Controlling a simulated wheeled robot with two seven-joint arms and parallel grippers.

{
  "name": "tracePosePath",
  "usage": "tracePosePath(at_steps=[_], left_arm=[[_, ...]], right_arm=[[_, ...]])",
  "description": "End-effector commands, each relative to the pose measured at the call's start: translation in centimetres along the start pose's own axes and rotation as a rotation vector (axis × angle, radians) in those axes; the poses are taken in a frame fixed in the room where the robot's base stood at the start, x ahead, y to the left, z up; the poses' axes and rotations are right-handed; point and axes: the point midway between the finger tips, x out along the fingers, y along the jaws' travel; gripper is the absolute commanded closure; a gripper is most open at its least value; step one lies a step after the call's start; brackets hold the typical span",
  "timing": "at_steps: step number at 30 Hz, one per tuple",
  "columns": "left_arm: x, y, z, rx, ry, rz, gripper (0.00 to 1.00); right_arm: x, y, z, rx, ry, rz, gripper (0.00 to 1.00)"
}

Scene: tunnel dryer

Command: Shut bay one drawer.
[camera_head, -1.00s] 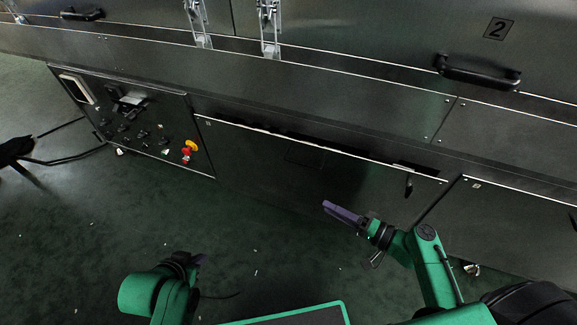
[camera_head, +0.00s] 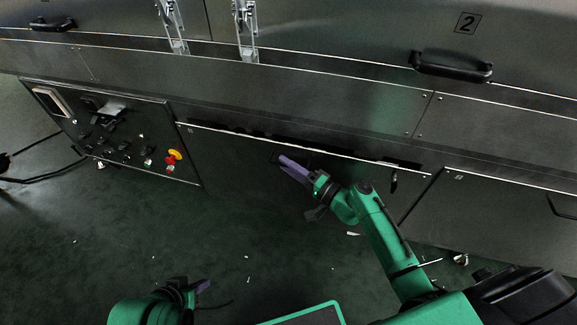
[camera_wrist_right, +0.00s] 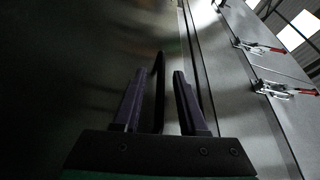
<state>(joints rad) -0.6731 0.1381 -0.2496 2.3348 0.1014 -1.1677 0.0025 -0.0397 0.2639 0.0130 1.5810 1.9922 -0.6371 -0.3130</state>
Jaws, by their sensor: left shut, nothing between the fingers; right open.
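The bay one drawer appears to be the wide dark lower panel (camera_head: 235,160) right of the control panel. A dark gap runs along its top edge, so it looks slightly open. My right gripper (camera_head: 288,166) is close to the middle of its front, with open purple fingers. In the right wrist view, a thin dark bar, likely the drawer handle (camera_wrist_right: 158,85), shows between the fingers of that gripper (camera_wrist_right: 158,100). I cannot tell whether they touch. My left gripper (camera_head: 203,287) is shut and empty, low over the floor, away from the drawer.
A control panel (camera_head: 115,135) with a red and yellow emergency stop (camera_head: 172,158) lies to the left. Another lower panel (camera_head: 500,215) is at the right. Above are a door handle (camera_head: 450,67) and latches (camera_head: 246,30). Floor in front is mostly clear, with small scraps.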

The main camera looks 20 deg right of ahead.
Motion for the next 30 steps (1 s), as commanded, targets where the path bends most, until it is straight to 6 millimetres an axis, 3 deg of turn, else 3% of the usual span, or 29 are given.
tracePosePath(at_steps=[4,5,8,30], left_arm=[[0.01,0.02,0.02,0.000,0.000,0.001,1.00],[0.02,0.03,0.02,0.000,0.000,0.001,1.00],[0.02,0.04,0.02,0.001,0.000,0.001,1.00],[-0.02,0.06,-0.01,0.002,0.001,0.001,1.00]], right_arm=[[-0.01,-0.01,0.00,0.000,0.000,0.000,0.58],[-0.02,-0.01,0.00,0.000,0.000,0.000,0.62],[-0.03,-0.02,0.00,0.000,0.000,0.000,1.00],[-0.08,0.03,0.02,0.000,0.000,0.001,1.00]])
